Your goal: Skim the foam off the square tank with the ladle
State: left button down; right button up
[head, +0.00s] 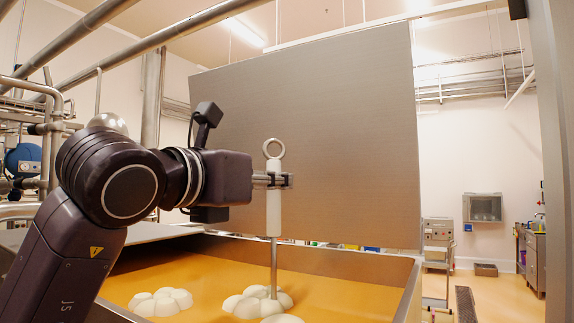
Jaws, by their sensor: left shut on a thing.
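My left gripper (273,180) is shut on the white handle of the ladle (274,212), just below the ring at its top. The ladle hangs upright over the square tank (330,259), its thin shaft running down to the foam. Its bowl is hidden or cannot be told apart from the foam. White foam clumps (245,304) sit around the shaft's lower end on the orange-yellow liquid (205,270). Another foam clump (160,302) floats farther left, and one (282,319) is cut off by the bottom edge. My right gripper is not in view.
A large grey panel (310,120) stands upright behind the tank. Pipes (130,40) cross the upper left, with a blue device (24,160) at far left. A trolley (437,260) and a cabinet (530,255) stand on the floor at right.

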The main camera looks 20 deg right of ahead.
pick_arm(q)
jog(key=w+a+p, duration=0.2)
jog(key=w+p, duration=0.3)
jog(key=w, duration=0.3)
jog(key=w+a, duration=0.3)
jog(key=a, duration=1.3)
notch_tip(320, 180, up, 12)
jog(key=p, duration=0.4)
jog(key=shift+d+r, duration=0.25)
